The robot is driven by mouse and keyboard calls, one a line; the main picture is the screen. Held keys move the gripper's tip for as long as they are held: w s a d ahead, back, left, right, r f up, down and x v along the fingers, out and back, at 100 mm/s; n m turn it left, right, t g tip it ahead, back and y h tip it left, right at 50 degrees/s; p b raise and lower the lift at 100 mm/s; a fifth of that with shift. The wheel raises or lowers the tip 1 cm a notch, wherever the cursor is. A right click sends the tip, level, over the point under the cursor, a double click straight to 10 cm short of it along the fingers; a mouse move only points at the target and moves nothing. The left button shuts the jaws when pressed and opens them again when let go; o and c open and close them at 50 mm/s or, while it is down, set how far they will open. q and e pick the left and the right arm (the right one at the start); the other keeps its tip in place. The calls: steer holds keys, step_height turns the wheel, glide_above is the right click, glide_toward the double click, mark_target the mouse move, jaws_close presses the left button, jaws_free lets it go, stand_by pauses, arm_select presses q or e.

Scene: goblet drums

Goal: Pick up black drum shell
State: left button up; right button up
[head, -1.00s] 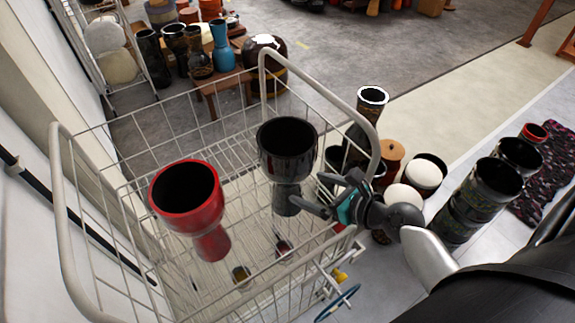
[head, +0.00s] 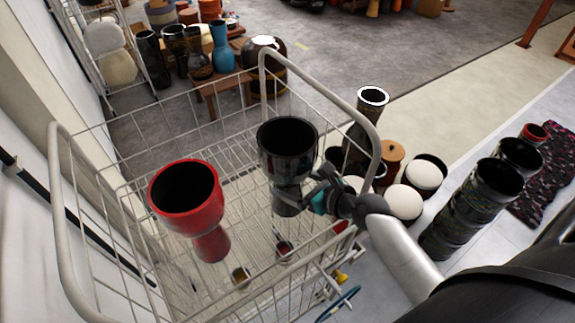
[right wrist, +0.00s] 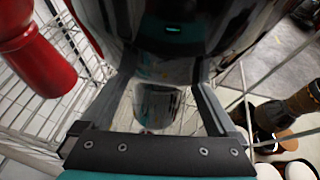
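The black drum shell (head: 286,140) is a glossy goblet with an open top, standing upright in the white wire basket (head: 135,186). My right gripper (head: 298,190) reaches in from the right at the drum's narrow waist. In the right wrist view the drum's dark bowl (right wrist: 175,35) fills the top, and its shiny lower stem shows below. The gripper's two fingers (right wrist: 165,88) are spread on either side of the waist, with gaps visible beside the stem. The fingertips are partly hidden by the bowl's dark surface. My left gripper is not in view.
A red drum shell (head: 190,205) stands to the left in the same basket. The basket's raised wire rim and handle surround the right arm's reach. Several drums and white-topped pieces (head: 404,201) stand on the floor to the right. Free floor lies beyond the basket.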

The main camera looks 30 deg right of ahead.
jaws_close()
steer(key=shift+r, duration=0.15)
stand_by(0.6)
